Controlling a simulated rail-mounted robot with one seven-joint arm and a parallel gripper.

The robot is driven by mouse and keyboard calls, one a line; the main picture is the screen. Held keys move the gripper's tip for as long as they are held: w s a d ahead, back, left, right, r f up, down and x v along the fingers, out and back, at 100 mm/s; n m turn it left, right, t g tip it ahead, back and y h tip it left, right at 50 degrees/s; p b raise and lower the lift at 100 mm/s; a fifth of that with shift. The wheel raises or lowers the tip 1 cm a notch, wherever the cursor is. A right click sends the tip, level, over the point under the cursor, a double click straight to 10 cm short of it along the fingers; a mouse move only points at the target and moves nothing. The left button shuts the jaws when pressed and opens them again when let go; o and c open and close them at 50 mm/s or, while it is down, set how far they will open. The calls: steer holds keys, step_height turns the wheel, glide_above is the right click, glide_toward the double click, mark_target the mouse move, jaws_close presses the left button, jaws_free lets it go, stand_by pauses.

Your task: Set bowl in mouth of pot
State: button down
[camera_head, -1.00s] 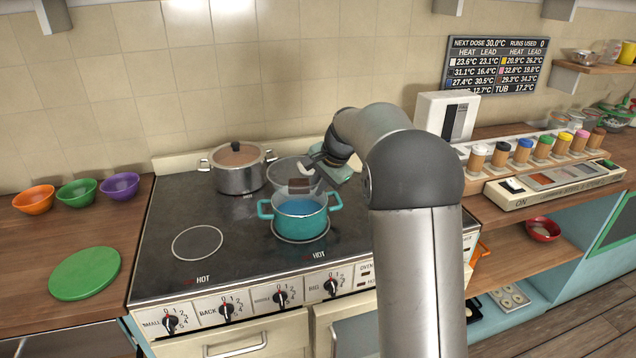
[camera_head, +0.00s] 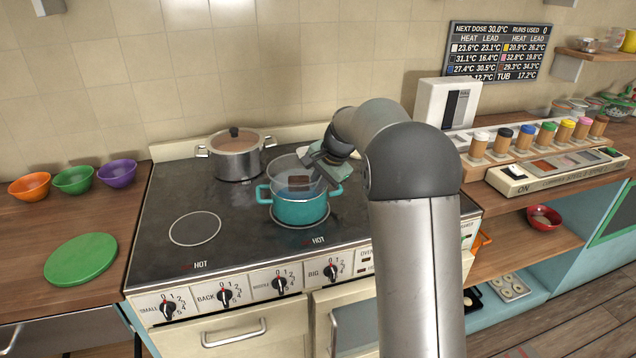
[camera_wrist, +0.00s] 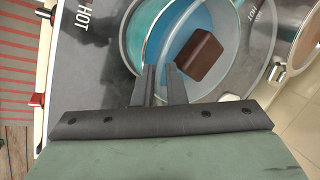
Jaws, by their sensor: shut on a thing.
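A clear glass bowl (camera_head: 283,165) with a brown block (camera_head: 296,181) in it is over the mouth of the teal pot (camera_head: 298,210). The pot stands on a front burner and has blue liquid inside, seen in the wrist view (camera_wrist: 182,17). My gripper (camera_head: 322,177) is shut on the bowl's rim at the right side of the pot. In the wrist view the gripper (camera_wrist: 162,75) fingers pinch the glass edge, and the brown block (camera_wrist: 199,55) lies just past them. The bowl overlaps the pot opening; whether it touches the pot rim I cannot tell.
A lidded steel pot (camera_head: 237,157) stands behind on the stove. The front left burner (camera_head: 195,229) is empty. Orange, green and purple bowls (camera_head: 73,180) and a green disc (camera_head: 80,259) are on the left counter. A row of capped jars (camera_head: 525,141) stands at right.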

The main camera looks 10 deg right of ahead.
steer(key=shift+f, duration=0.35)
steer(key=c, duration=1.4)
jaws_free()
steer(key=b+v, duration=0.1)
steer(key=v, duration=1.6)
steer(key=shift+s+d+r+b, duration=0.1)
steer(key=shift+r+b, duration=0.15)
steer(key=shift+b, duration=0.15)
steer(key=s+a+f+n+g+h, duration=0.1)
steer(key=s+a+f+n, duration=0.1)
steer(key=s+f, duration=0.5)
steer(key=s+a+f+n+g+h, duration=0.1)
steer(key=s+a+f+n, duration=0.2)
steer(key=s, duration=1.3)
steer(key=s+a+f+n+g, duration=0.1)
steer(key=s+a+f+n, duration=0.2)
steer(key=s+f+n, duration=0.3)
steer(key=shift+s+a+f+g+h, duration=0.1)
steer(key=shift+s+f+g+h, duration=0.1)
steer(key=shift+s+f, duration=1.2)
steer(key=shift+s+a+f+g+h, duration=0.1)
steer(key=shift+s+f+h, duration=0.1)
steer(key=shift+s+f, duration=1.2)
